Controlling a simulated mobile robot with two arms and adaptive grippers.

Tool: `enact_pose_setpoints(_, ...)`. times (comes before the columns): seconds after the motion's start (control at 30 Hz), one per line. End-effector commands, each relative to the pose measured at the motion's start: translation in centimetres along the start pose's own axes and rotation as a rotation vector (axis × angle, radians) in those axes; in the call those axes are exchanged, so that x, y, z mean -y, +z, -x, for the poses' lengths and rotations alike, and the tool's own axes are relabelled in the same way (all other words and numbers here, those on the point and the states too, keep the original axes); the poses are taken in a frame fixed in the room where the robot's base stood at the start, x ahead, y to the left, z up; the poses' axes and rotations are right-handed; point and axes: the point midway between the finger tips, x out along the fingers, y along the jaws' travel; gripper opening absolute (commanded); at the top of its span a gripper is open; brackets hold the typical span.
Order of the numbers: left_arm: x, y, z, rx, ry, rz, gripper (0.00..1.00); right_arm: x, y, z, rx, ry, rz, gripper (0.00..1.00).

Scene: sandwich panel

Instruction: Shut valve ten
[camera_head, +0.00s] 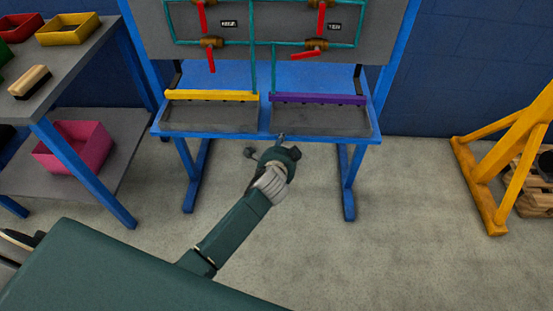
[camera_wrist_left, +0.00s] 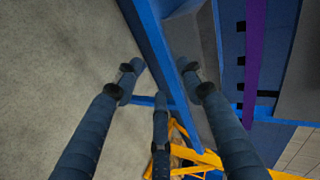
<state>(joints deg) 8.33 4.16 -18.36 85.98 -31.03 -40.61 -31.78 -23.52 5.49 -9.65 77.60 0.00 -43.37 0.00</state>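The grey valve panel (camera_head: 286,60) stands ahead with teal pipes and brass valves with red handles. The lower left valve (camera_head: 211,58) has its handle hanging down. The small labels are too blurred to read, so I cannot tell which is valve ten. My left gripper (camera_head: 272,148) is below the panel in front of the stand; its fingers (camera_wrist_left: 158,75) are spread and empty. My right gripper is not in view.
The blue stand's shelf (camera_head: 215,117) carries a yellow strip (camera_head: 212,95) and a purple strip (camera_head: 318,99). A grey rack (camera_head: 80,62) with bins and a brush (camera_head: 30,82) stands left. A yellow frame (camera_head: 485,165) stands right. The floor between is clear.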

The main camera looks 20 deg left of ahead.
Motion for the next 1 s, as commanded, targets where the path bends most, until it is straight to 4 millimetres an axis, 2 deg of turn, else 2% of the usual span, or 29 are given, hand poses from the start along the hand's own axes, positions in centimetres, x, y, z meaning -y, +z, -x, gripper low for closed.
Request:
enact_pose_setpoints(0.2,-3.3,1.2,0.1,0.009,0.068,0.041,0.4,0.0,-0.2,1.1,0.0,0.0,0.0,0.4)
enact_pose_setpoints(0.3,-4.3,1.5,0.1,0.011,0.086,0.053,0.4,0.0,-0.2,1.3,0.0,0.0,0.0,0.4)
enact_pose_setpoints(0.47,-5.1,1.8,0.1,0.014,0.1,0.064,0.4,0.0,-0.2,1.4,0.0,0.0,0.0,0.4)
enact_pose_setpoints(0.73,-5.2,1.9,0.1,0.014,0.102,0.065,0.4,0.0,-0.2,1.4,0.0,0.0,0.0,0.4)
enact_pose_setpoints(0.93,-5.0,1.8,0.1,0.014,0.1,0.07,0.0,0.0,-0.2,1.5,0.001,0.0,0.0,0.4)
enact_pose_setpoints(1.0,-3.8,1.9,0.6,0.018,0.09,0.105,0.0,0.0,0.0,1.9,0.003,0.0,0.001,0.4)
